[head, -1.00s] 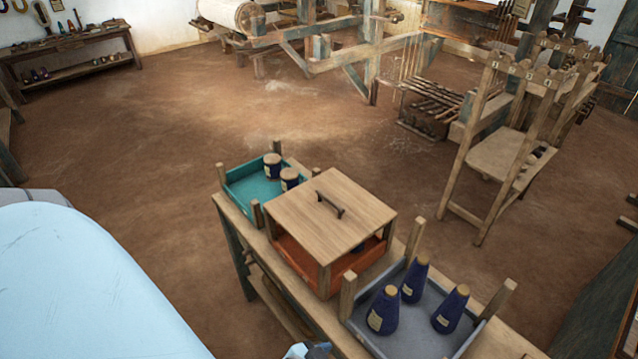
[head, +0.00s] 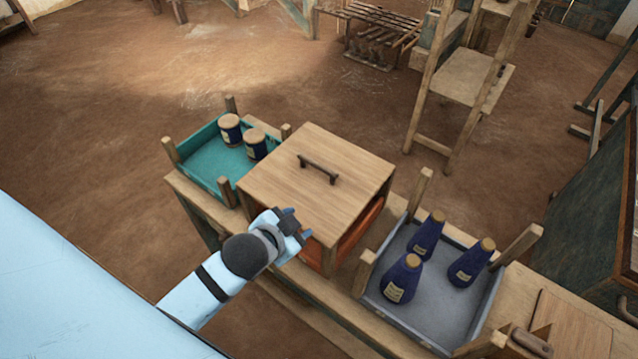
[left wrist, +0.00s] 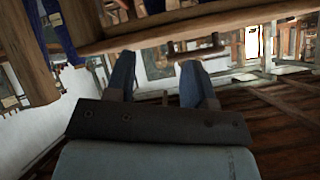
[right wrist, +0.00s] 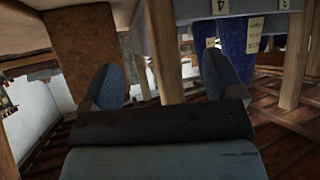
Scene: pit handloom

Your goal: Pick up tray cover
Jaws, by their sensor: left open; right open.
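The tray cover (head: 345,185) is a flat square wooden lid with a dark bar handle (head: 318,168) on top. It lies level on the corner posts of an orange tray (head: 358,229), whose inside it mostly hides. My left gripper (head: 297,224) overlaps the cover's near edge in the head view, with the handle farther back; whether it touches the cover cannot be told. Its fingers are apart and empty in the left wrist view (left wrist: 157,75). My right gripper (right wrist: 163,78) is open and empty in the right wrist view and does not show in the head view.
A grey tray (head: 432,306) with several blue cones stands to the right, with upright corner posts. All are on a wooden bench (head: 330,307). A chair-like wooden frame (head: 470,88) stands behind; floor lies between.

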